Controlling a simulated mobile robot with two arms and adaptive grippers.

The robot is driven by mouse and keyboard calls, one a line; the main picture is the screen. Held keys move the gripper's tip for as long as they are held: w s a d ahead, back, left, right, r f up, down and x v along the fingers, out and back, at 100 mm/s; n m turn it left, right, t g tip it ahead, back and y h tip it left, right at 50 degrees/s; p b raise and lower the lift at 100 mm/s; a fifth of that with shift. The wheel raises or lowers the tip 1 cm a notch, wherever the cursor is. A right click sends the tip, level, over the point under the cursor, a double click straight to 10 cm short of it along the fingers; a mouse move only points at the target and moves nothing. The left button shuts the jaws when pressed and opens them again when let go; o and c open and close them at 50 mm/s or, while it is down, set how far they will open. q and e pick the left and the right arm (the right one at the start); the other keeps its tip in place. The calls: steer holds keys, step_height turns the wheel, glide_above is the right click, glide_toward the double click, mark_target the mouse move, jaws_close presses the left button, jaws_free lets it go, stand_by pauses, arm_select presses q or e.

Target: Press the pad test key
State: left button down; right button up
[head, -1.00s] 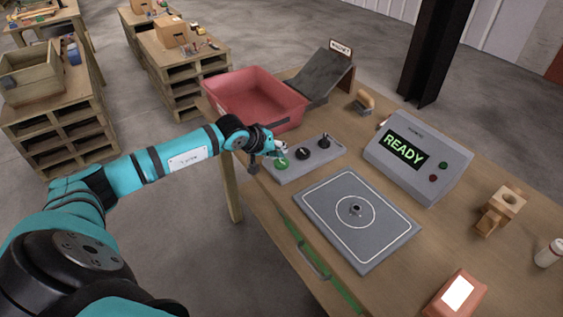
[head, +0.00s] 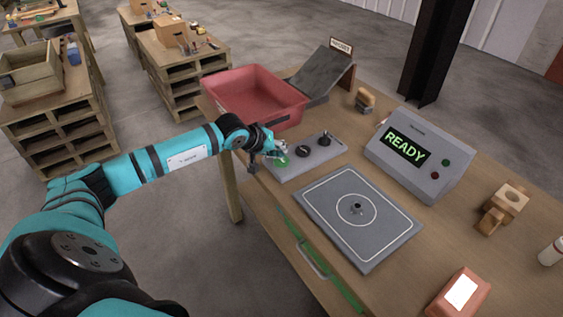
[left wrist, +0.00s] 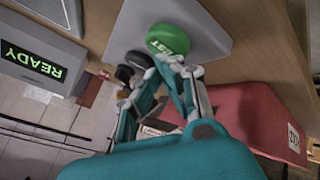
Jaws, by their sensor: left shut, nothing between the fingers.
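The grey control box (head: 322,158) lies on the bench between the red bin and the dark pad. It carries a green key (head: 282,162), a black knob (head: 303,151) and a small upright lever (head: 324,139). In the left wrist view the green key (left wrist: 168,38) is large and its lettering reads "EST" where it shows. My left gripper (head: 279,149) is shut and empty, its tips at the green key; in the left wrist view the fingertips (left wrist: 178,66) are right at the key's edge. I cannot tell whether they touch it. My right gripper is not in view.
The dark pad (head: 325,221) with a white outline lies in front. A display console (head: 420,185) reads READY. The red bin (head: 231,100) stands close behind my left gripper. A wooden block (head: 492,222) and an orange device (head: 443,300) stand at the right.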

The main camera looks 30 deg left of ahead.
arm_select(q)
steer(key=shift+f+b, duration=0.5)
steer(key=shift+b, duration=0.05)
stand_by(0.9)
steer(key=shift+r, duration=0.85)
steer(key=shift+r, duration=0.1)
steer(key=shift+r+p, duration=1.25)
steer(key=shift+r, duration=1.2)
steer(key=shift+d, duration=0.1)
